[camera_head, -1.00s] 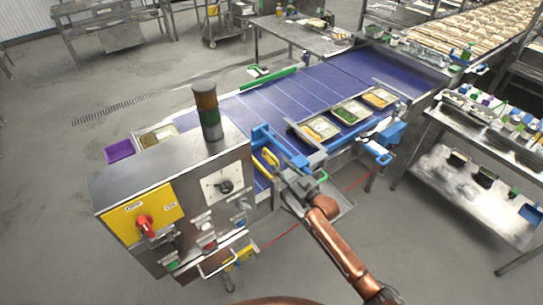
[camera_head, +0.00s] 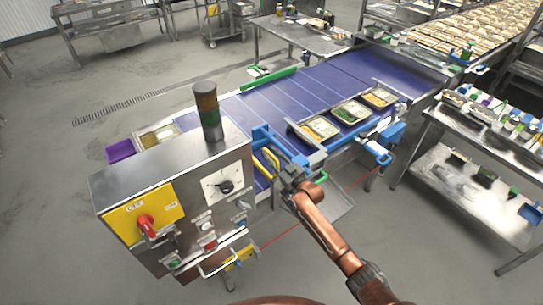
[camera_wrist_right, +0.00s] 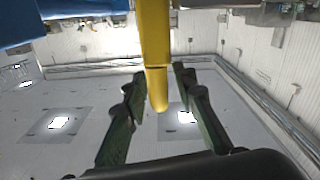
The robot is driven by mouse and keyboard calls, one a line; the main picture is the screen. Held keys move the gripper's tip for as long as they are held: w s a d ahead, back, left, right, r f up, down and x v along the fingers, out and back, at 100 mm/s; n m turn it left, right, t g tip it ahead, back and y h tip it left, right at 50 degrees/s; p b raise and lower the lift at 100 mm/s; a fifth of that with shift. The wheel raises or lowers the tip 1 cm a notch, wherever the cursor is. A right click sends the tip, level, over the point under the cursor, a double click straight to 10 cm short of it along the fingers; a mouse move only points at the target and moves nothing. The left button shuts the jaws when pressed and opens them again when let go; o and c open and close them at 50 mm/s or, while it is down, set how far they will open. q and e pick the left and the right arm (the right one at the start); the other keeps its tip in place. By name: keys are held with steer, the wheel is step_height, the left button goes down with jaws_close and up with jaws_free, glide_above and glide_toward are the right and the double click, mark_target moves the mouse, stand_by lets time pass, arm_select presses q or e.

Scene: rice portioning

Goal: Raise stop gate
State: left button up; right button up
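The stop gate is a blue frame (camera_head: 279,143) across the blue conveyor, behind the control cabinet. A yellow handle (camera_head: 271,160) shows beside it. My right gripper (camera_head: 284,172) is at this handle. In the right wrist view, the yellow bar (camera_wrist_right: 155,50) hangs between the two green fingers of my right gripper (camera_wrist_right: 160,84). Narrow gaps show on both sides of the bar, so the gripper looks open around it. Several food trays, such as this one (camera_head: 350,112), lie on the belt to the right of the gate. My left gripper is not in view.
The steel control cabinet (camera_head: 125,180) with a red switch and a signal tower (camera_head: 208,110) stands left of my right arm. A blue bracket (camera_head: 392,132) sits at the belt's near edge. A steel cart (camera_head: 440,165) with tools stands at the right. Floor between is clear.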

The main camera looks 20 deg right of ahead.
jaws_close()
stand_by(0.3)
